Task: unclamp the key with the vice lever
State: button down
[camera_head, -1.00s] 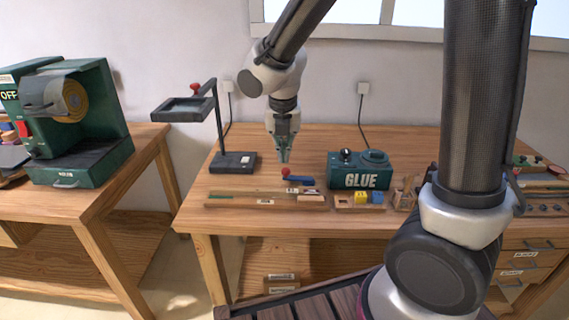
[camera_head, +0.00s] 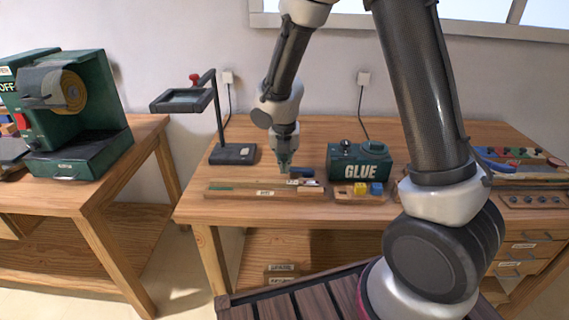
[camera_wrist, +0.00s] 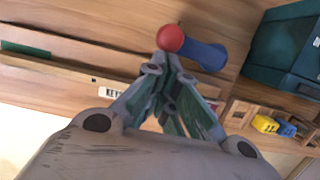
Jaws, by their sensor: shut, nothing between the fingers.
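The vice lever shows in the wrist view as a blue arm (camera_wrist: 207,56) with a red ball knob (camera_wrist: 171,38). In the head view its blue part (camera_head: 302,172) shows just right of my gripper, and the knob is hidden there. My gripper (camera_head: 284,168) is low over the bench, and its closed fingertips (camera_wrist: 163,60) appear at or just beside the red knob. I cannot tell whether they touch it. The fingers are shut and empty. The long wooden key strip (camera_head: 262,192) lies in front of the lever, with a label near my fingers. The clamped part is mostly hidden.
The green GLUE box (camera_head: 358,163) stands close to the right of the lever. A wooden holder with a yellow cube (camera_head: 361,188) and a blue cube (camera_head: 376,188) sits before it. A magnifier stand (camera_head: 233,153) is at the left.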

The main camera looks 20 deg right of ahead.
jog(key=shift+w+m, duration=0.7)
jog(key=shift+m, duration=0.2)
jog(key=shift+w+m+h, duration=0.4)
jog(key=shift+w+m, duration=0.4)
jog(key=shift+m, duration=0.3)
jog(key=w+m, duration=0.1)
jog(key=w+d+m, duration=0.1)
jog(key=m, duration=0.1)
jog(key=w+m+g, duration=0.1)
jog(key=shift+d+h, duration=0.25)
jog(key=shift+h, duration=0.05)
jog(key=w+d+m, duration=0.1)
jog(key=m, duration=0.1)
jog(key=w+d+m+g, duration=0.1)
jog(key=m, duration=0.1)
jog(key=shift+w+d+m+g, duration=0.25)
jog(key=shift+w+d+m, duration=0.15)
jog(key=shift+d+m, duration=0.55)
jog(key=shift+w+d+m+g, duration=0.3)
jog(key=shift+d+m, duration=0.2)
jog(key=shift+m, duration=0.75)
jog(key=shift+a, duration=0.1)
